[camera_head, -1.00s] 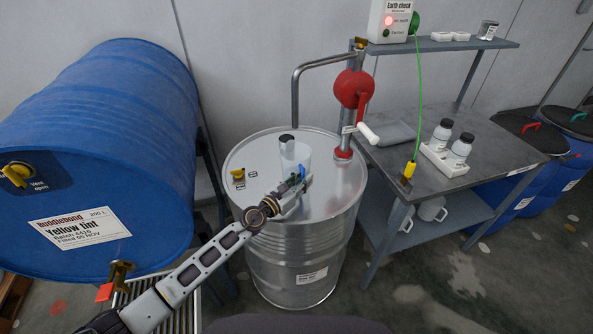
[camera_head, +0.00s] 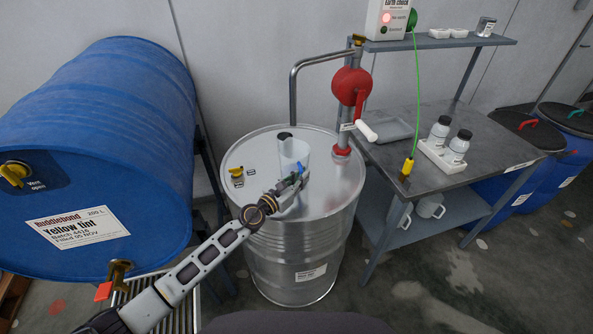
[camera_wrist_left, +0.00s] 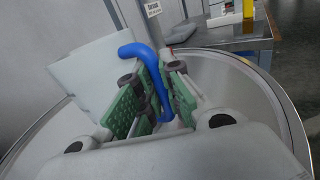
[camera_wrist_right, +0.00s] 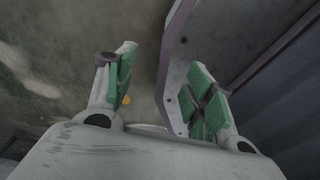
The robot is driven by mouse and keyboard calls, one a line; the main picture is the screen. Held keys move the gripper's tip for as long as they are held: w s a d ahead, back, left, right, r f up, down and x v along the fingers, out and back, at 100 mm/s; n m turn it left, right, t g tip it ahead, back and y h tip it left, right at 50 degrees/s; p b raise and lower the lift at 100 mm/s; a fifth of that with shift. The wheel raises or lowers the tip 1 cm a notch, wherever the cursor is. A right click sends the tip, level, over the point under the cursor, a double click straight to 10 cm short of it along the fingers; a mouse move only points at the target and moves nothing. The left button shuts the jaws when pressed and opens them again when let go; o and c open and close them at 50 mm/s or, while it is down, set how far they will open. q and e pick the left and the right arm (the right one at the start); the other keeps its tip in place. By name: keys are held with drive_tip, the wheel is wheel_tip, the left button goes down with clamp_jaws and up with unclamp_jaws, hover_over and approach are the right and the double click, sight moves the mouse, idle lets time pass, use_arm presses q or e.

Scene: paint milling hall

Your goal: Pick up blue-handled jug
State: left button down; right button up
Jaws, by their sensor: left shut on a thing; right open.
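The blue-handled jug (camera_head: 294,153) is a pale translucent vessel over the top of the steel drum (camera_head: 335,197). In the head view I cannot tell whether its base touches the lid. In the left wrist view the jug's pale body (camera_wrist_left: 88,72) is on the left, tilted in the picture, with its blue handle (camera_wrist_left: 152,62) running down between the finger pads. My left gripper (camera_head: 292,182) is shut on the handle; it also shows in the left wrist view (camera_wrist_left: 160,98). My right gripper (camera_wrist_right: 160,92) is open and empty, seen only in the right wrist view.
A red hand pump (camera_head: 351,87) with a white crank handle stands on the drum's right side. A grey workbench (camera_head: 450,180) with two bottles (camera_head: 448,142) is to the right. A blue drum (camera_head: 95,140) lies at left. A green cable (camera_head: 419,100) hangs above the bench.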

sight(301, 169)
use_arm(q)
drive_tip(key=shift+r, duration=0.3)
drive_tip(key=shift+r+p, duration=0.35)
drive_tip(key=shift+p, duration=0.2)
wheel_tip(301, 169, up, 4)
drive_tip(key=p, duration=0.4)
drive_tip(key=shift+r, duration=0.25)
wheel_tip(301, 169, up, 3)
drive_tip(key=p, duration=0.3)
drive_tip(key=shift+r+p, duration=0.15)
drive_tip(key=shift+p, duration=0.25)
drive_tip(key=shift+r+p, duration=0.5)
use_arm(e)
wheel_tip(301, 169, up, 10)
drive_tip(key=a, duration=0.1)
drive_tip(key=shift+a, duration=0.35)
drive_tip(key=shift+s, duration=0.1)
drive_tip(key=shift+d, duration=0.2)
